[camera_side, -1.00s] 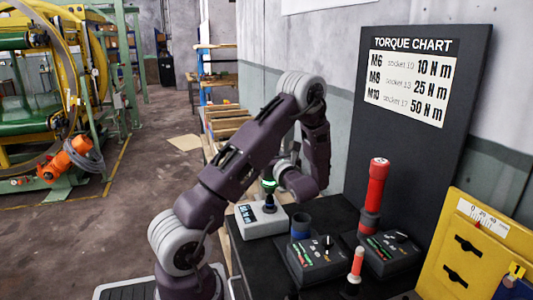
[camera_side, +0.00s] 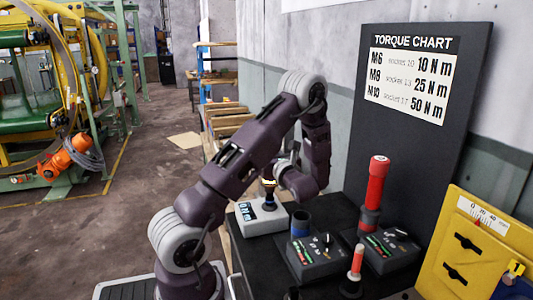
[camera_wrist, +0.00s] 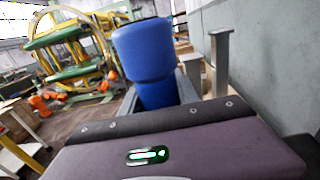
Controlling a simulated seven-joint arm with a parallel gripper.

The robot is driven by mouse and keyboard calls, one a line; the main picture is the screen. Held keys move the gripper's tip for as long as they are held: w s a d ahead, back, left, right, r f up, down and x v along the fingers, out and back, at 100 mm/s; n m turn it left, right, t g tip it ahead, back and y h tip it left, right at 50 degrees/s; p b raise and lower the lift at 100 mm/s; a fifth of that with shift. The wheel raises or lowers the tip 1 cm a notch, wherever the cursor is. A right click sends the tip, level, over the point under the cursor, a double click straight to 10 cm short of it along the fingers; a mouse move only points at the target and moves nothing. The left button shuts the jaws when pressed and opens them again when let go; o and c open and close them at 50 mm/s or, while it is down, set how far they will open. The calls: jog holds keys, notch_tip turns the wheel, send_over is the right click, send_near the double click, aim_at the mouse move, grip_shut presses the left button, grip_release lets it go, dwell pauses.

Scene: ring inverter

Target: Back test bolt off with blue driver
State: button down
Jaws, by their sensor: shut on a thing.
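My gripper (camera_wrist: 160,95) is shut on the blue driver (camera_wrist: 146,50), which fills the upper middle of the wrist view. In the side view the driver (camera_side: 269,202) stands roughly upright with its lower end at the top of the grey test box (camera_side: 262,221). My own arm hides most of the gripper and of the driver's upper part there. The test bolt is hidden under the driver, so I cannot tell how far it is seated. The box has a small lit display, too small to read.
An empty blue-rimmed holder (camera_side: 300,222) stands on a dark control unit (camera_side: 316,258) just right of the box. A red driver (camera_side: 377,185) stands upright further right. A small red-and-white tool (camera_side: 356,263) is in front. A yellow panel (camera_side: 478,258) stands at right.

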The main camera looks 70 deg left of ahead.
dwell(0.8)
jog(key=shift+r, duration=2.6)
